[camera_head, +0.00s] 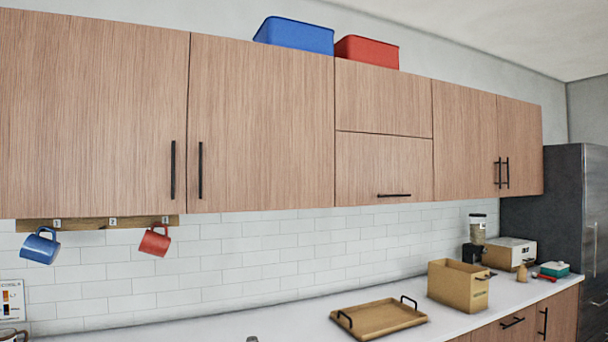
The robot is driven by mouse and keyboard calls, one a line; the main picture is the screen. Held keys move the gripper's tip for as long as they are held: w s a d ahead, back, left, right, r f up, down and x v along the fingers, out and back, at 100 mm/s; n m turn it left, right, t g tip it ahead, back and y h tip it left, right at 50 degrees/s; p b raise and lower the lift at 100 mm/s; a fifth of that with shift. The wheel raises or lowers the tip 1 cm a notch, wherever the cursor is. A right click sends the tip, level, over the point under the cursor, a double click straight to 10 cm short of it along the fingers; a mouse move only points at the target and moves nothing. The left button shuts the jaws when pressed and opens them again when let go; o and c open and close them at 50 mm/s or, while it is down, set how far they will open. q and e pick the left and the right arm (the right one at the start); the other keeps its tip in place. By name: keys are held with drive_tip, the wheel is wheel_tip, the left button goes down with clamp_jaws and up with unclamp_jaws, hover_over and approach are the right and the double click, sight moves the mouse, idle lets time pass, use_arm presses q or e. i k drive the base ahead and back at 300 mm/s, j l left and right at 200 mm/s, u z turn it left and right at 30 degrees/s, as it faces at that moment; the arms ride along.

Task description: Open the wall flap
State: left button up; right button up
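The wall flap (384,165) is a wooden panel in the row of wall cabinets, right of the picture's middle. It lies flush with its neighbours and looks closed. Its black horizontal handle (394,195) sits near its lower edge. Another wooden panel (384,98) is directly above it, with a dark seam between the two. Neither of my grippers shows in the head view, so their state and place are hidden.
Tall cabinet doors (260,125) with vertical handles flank the flap. Below, the counter (290,323) holds a wooden tray (372,318), a tan box (455,284) and a grinder (476,238). A blue mug (40,247) and red mug (154,241) hang left. A fridge (560,205) stands right.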

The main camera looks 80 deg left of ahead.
sight(371, 169)
drive_tip(key=i+u, duration=0.1)
drive_tip(key=u, duration=2.4)
drive_tip(key=i+l+u, duration=0.1)
drive_tip(key=i+u, duration=0.25)
drive_tip(key=u, duration=0.15)
drive_tip(key=i+l+u, duration=0.25)
drive_tip(key=u, duration=0.2)
drive_tip(key=i+l, duration=0.05)
